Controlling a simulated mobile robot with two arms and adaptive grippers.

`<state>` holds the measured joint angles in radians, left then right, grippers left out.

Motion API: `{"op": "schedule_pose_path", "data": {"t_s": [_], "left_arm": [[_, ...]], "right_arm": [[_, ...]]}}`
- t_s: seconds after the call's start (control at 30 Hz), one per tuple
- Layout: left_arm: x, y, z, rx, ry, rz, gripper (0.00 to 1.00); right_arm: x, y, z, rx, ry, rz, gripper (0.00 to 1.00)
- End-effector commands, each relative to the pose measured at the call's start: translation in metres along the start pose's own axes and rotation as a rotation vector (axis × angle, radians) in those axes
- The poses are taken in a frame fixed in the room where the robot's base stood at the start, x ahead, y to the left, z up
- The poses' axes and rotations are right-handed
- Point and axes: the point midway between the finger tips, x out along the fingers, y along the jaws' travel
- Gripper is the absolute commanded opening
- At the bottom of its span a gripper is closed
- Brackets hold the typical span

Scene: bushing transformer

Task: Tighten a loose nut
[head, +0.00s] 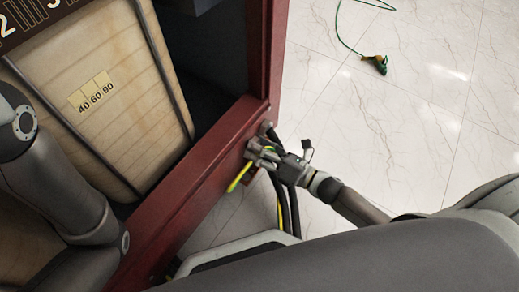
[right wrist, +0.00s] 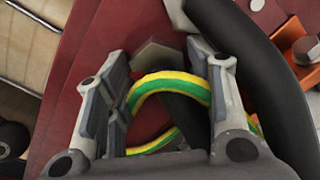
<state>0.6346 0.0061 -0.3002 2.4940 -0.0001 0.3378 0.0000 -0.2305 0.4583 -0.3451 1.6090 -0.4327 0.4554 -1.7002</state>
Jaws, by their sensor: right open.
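A grey hexagonal nut (right wrist: 157,55) sits on the dark red frame in the right wrist view, just beyond and between my fingertips. My right gripper (head: 260,151) is at the lower corner of the red frame in the head view, where it hides the nut. In the right wrist view the right gripper (right wrist: 163,68) is open, with its two fingers apart and pointing at the nut. I cannot tell whether the fingers touch it. A yellow-green cable (right wrist: 170,80) loops across the space between the fingers. My left gripper is outside both views; only part of the left arm shows.
The red frame (head: 205,148) borders a pale wooden panel (head: 118,100). Black cables (head: 290,208) hang close beside the right gripper. A thick black cable (right wrist: 270,85) and an orange bracket (right wrist: 298,45) are right of the fingers. A green-corded object (head: 378,63) lies on open tiled floor.

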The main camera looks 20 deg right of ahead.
Motion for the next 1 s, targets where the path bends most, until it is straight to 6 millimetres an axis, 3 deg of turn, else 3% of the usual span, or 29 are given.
{"op": "schedule_pose_path", "data": {"t_s": [0.17,0.43,0.77,1.0], "left_arm": [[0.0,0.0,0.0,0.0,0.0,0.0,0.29],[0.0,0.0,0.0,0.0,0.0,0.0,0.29],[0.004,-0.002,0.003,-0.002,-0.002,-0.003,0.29],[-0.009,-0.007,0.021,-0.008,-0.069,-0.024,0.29]], "right_arm": [[0.0,0.0,0.0,0.001,0.0,0.0,0.49],[0.0,0.0,0.0,0.0,0.0,0.0,0.16],[0.0,0.002,0.002,0.062,0.0,-0.001,0.16],[0.0,0.003,0.003,0.221,0.0,-0.001,0.16]]}}
